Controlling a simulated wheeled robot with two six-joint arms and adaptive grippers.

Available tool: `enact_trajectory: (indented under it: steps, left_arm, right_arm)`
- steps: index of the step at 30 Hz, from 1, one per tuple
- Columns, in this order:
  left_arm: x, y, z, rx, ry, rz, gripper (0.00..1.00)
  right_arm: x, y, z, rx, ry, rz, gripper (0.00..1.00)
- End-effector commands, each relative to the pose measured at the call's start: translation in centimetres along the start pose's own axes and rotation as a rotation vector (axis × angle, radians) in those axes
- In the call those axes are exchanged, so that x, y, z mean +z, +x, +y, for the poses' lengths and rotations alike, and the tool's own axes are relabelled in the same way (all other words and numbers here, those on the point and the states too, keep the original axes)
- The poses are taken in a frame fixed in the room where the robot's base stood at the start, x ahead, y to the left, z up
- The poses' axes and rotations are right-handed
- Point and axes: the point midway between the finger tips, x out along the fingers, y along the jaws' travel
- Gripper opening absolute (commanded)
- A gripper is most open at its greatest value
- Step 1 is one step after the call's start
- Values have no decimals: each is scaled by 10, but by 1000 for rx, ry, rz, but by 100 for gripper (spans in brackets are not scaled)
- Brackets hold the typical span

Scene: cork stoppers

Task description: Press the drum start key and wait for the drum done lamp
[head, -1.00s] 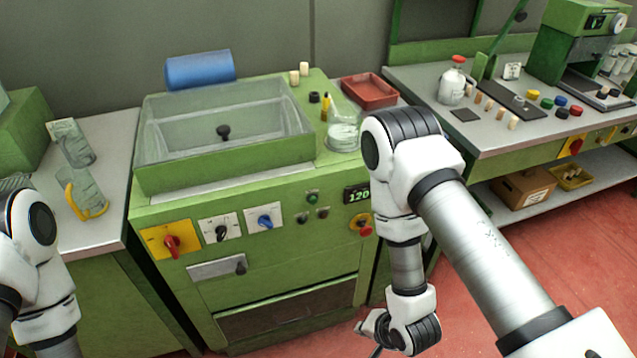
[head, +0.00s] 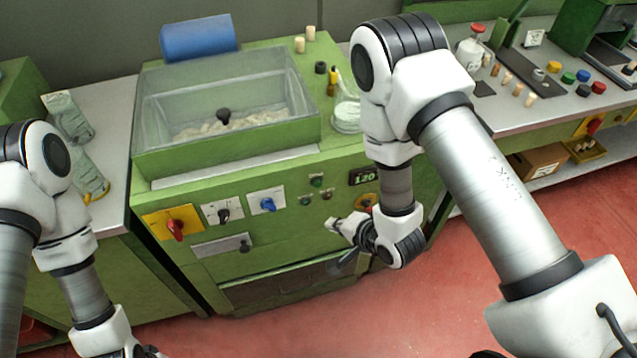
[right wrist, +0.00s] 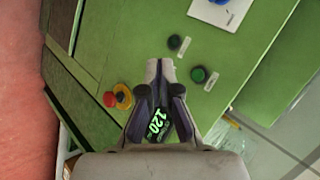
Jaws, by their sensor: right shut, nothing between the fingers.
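The drum machine (head: 290,240) is a green cabinet with a clear lid (head: 215,90); pale pieces show inside. Its front carries a round green key or lamp (head: 317,181), with two small dark round controls below, left (head: 305,201) and right (head: 327,195). I cannot tell which is the start key or the done lamp. The green one (right wrist: 198,75) and a dark one (right wrist: 174,42) show in the right wrist view. My right gripper (head: 333,225) is shut and empty, just below these controls; contact is unclear. My left gripper (head: 145,351) is mostly cut off at the bottom edge.
A display reading 120 (head: 363,176) and a red-and-yellow stop button (right wrist: 117,97) sit close to my right gripper. A yellow-plated red switch (head: 174,225), a black knob (head: 223,214) and a blue knob (head: 268,204) are to the left. A bench with corks (head: 518,89) stands right.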

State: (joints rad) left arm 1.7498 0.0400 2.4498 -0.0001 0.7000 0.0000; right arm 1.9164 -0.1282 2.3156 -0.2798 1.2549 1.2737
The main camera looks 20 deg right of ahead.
Motion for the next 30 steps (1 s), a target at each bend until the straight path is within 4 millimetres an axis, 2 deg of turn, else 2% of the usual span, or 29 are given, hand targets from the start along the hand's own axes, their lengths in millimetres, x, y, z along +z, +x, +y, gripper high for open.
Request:
enact_trajectory:
  steps: [18,30]
  left_arm:
    - [0,4,0,0,0,0,40]
    - [0,4,0,0,0,0,40]
  right_arm:
    - [-40,54,-40,-1,0,1,0]
    - [-44,59,-44,0,0,0,0]
